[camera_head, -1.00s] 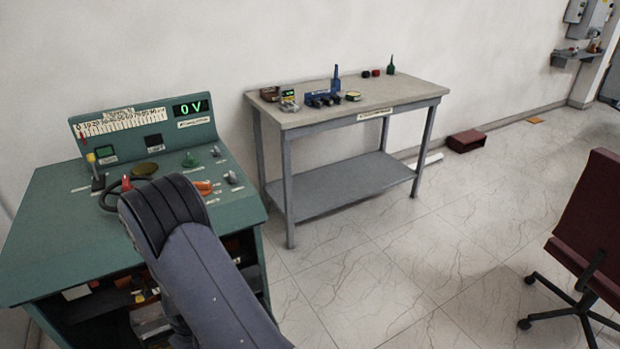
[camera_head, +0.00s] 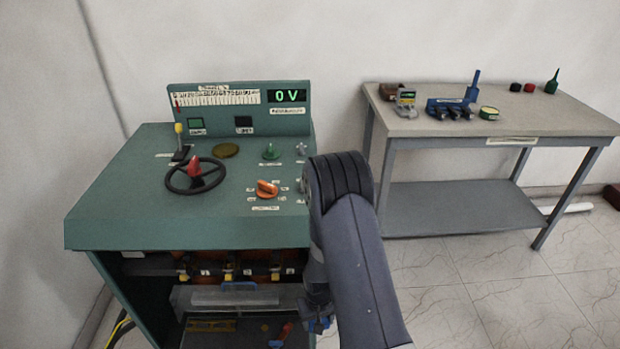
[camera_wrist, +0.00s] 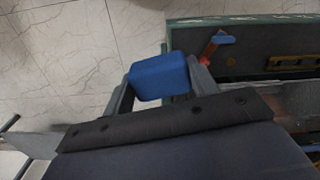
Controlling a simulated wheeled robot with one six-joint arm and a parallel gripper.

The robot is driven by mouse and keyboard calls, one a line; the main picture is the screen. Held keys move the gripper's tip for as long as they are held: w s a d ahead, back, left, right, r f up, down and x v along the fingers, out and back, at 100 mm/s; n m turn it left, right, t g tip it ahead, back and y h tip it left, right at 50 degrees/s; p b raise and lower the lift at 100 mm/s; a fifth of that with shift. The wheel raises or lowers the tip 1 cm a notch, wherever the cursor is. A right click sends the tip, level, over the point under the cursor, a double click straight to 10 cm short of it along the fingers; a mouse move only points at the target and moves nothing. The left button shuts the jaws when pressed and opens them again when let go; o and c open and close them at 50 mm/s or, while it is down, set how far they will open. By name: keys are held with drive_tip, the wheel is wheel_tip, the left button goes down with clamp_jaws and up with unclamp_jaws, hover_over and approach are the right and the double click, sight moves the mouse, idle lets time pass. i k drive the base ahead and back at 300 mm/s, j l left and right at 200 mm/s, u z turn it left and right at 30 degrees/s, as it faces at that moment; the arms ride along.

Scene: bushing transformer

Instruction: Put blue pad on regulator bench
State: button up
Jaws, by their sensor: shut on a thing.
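The blue pad (camera_wrist: 158,78) shows as a rounded blue block between the two fingers of my gripper (camera_wrist: 161,84) in the wrist view. My gripper is shut on it, above the floor beside the open lower part of the green bench. In the head view my arm hides most of the gripper and pad. The green bench (camera_head: 110,205) has a sloped panel with a 0 V display; I take it as the regulator bench, though its label is too small to read. Its top carries a black handwheel (camera_head: 194,176), an orange knob (camera_head: 266,189) and a green knob (camera_head: 271,152).
A grey table (camera_head: 430,142) stands to the right, with a blue item (camera_head: 449,108), a small meter (camera_head: 405,103) and other small things on it. Shelves under the green bench hold parts, including a red-and-blue tool (camera_wrist: 215,45). The front left of the green top is bare.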

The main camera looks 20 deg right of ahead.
sight(544, 114)
drive_tip(key=i+l, duration=0.1)
drive_tip(key=l, duration=0.3)
drive_tip(key=i+l+z, duration=0.15)
drive_tip(key=l, duration=0.6)
drive_tip(key=i+l+z, duration=0.1)
drive_tip(key=l, duration=0.25)
drive_tip(key=i+l, duration=0.2)
drive_tip(key=l, duration=0.15)
drive_tip(key=i+l+z, duration=0.15)
drive_tip(key=l, duration=0.2)
